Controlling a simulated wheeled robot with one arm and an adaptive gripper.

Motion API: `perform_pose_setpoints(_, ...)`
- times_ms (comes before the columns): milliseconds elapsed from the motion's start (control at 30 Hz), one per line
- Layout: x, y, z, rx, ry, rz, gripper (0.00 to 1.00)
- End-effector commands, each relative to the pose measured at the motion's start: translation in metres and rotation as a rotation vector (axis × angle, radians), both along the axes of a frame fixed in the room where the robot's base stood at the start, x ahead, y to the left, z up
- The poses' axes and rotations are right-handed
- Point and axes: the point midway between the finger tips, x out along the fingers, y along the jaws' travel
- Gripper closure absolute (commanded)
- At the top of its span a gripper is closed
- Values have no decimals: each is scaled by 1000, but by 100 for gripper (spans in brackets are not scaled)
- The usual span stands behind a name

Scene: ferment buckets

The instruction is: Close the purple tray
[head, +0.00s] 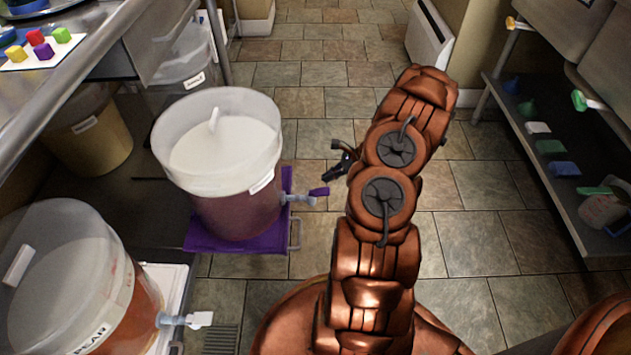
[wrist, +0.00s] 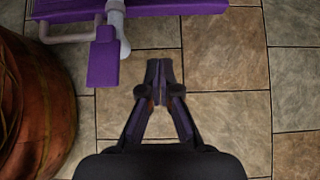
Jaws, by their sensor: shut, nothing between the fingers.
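The purple tray (head: 240,240) sticks out from under the steel counter at the left, with a clear bucket (head: 222,165) of dark red liquid standing on it. A metal handle (head: 296,235) is on the tray's right edge. In the wrist view the tray's purple edge (wrist: 165,8) runs along the top, with its grey handle (wrist: 62,36) at the upper left. The bucket's spigot with a purple tap (wrist: 103,58) hangs in front of the edge. My gripper (wrist: 160,64) is shut and empty, over the floor just outside the tray, apart from it. In the head view my gripper (head: 335,172) is right of the bucket.
A pear-labelled bucket (head: 75,285) stands on a white tray (head: 172,305) at the lower left. Other buckets (head: 180,65) are under the counter (head: 100,60). A shelf (head: 560,150) with small items is at the right. The tiled floor between is clear.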

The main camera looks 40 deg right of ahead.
Motion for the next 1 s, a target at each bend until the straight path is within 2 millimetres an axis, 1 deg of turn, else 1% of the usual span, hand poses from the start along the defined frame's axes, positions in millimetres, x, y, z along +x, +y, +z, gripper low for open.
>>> perform_pose_setpoints(33,3,5,-7,1,1,4,100)
perform_pose_setpoints(500,41,49,-66,1,1,6,100)
perform_pose_setpoints(700,59,69,-64,-1,0,6,100)
perform_pose_setpoints(833,64,76,-64,-1,1,6,100)
perform_pose_setpoints(1000,67,79,-62,-2,1,4,100)
